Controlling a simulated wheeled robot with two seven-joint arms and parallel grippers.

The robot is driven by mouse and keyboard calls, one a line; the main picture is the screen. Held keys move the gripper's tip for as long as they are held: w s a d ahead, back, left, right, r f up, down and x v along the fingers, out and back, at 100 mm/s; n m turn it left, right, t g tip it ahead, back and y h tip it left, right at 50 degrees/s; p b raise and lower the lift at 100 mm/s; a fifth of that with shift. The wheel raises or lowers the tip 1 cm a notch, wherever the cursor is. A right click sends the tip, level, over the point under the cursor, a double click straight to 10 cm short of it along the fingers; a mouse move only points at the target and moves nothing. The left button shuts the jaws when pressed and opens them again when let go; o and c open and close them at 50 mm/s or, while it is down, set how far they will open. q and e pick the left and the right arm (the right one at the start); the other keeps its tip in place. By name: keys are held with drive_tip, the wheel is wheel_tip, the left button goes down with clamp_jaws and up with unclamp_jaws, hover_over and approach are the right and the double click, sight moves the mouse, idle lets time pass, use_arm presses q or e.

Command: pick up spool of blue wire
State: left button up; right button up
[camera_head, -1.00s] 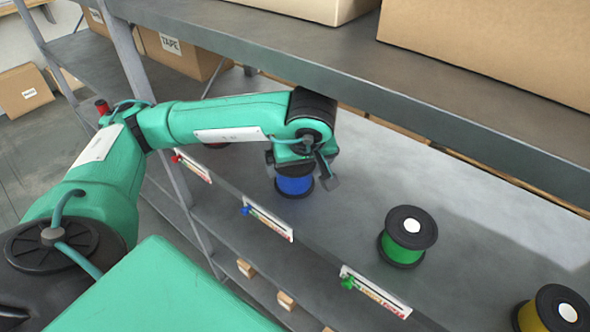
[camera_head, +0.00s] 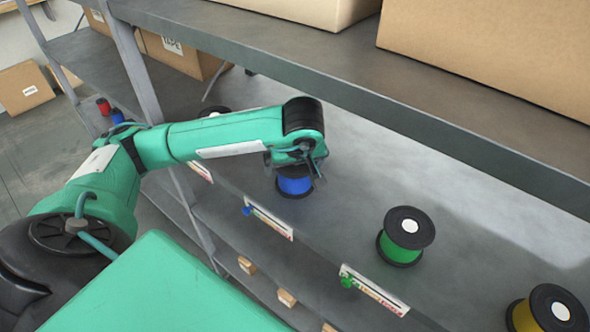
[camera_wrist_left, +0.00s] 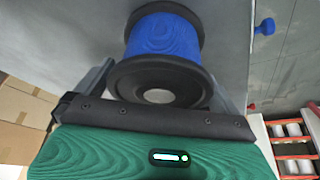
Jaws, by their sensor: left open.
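The spool of blue wire (camera_head: 294,184) stands on the grey shelf under my left gripper (camera_head: 298,166) in the head view. Its top is mostly hidden by the gripper. In the left wrist view the blue spool (camera_wrist_left: 164,38) shows its blue winding and black flange with a pale hub. My left gripper (camera_wrist_left: 160,88) is open, with one finger on each side of the near flange. I cannot tell whether the fingers touch it. My right gripper is not in view.
A green spool (camera_head: 403,236) and a yellow spool (camera_head: 550,312) stand further right on the same shelf. An upper shelf (camera_head: 400,105) with boxes hangs above. A label strip (camera_head: 268,223) with a blue peg runs along the front edge.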

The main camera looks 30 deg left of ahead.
use_arm(q)
drive_tip(key=c, duration=1)
drive_tip(key=shift+c, duration=0.6)
drive_tip(key=shift+r, duration=0.2)
